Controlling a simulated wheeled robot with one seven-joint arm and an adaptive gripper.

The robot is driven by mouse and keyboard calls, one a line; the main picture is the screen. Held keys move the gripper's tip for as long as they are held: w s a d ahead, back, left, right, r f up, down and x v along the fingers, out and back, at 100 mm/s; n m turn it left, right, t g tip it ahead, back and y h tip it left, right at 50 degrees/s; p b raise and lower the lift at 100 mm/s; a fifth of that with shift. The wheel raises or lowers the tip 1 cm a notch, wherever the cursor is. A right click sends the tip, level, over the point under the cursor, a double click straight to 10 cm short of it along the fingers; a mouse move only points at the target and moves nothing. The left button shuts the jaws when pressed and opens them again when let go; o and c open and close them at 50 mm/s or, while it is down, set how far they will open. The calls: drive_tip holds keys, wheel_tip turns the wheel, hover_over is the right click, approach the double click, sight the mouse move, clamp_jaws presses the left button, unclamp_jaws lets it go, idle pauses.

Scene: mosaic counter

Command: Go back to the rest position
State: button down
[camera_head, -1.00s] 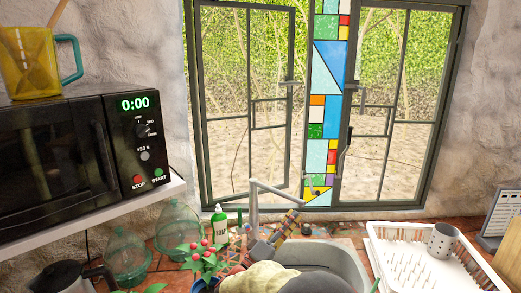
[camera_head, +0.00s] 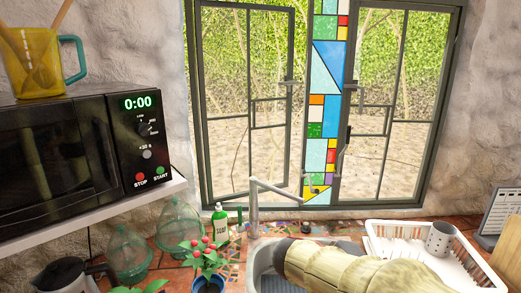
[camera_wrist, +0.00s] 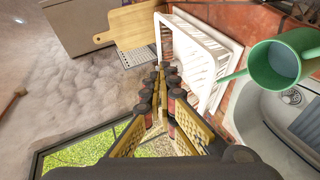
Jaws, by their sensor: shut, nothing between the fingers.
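My gripper (camera_wrist: 162,72) shows in the wrist view with its two yellow and black fingers closed together and nothing between them. It points toward the side of the white dish rack (camera_wrist: 206,65); I cannot tell the gap. In the head view my arm lies across the right part of the sink (camera_head: 262,271) and in front of the dish rack (camera_head: 377,246). The gripper itself cannot be made out there.
A green vessel with a long handle (camera_wrist: 285,62) is near the sink in the wrist view. A wooden board (camera_wrist: 142,24) is beyond the rack. The faucet (camera_head: 254,210), soap bottle (camera_head: 220,223) and potted plant (camera_head: 207,262) stand left of my arm. A microwave (camera_head: 60,150) sits on a shelf.

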drive_tip(key=s+a+f+g+y, duration=0.1)
drive_tip(key=s+f+y, duration=0.15)
drive_tip(key=s, duration=0.45)
drive_tip(key=s+f+y, duration=0.2)
drive_tip(key=s+y, duration=0.2)
drive_tip(key=s, duration=0.3)
drive_tip(key=s+a+t+y, duration=0.3)
drive_tip(key=s+a+y, duration=0.3)
drive_tip(key=a, duration=0.4)
drive_tip(key=shift+s+m+y, duration=0.35)
drive_tip(key=shift+m, duration=0.05)
drive_tip(key=shift+a, duration=0.1)
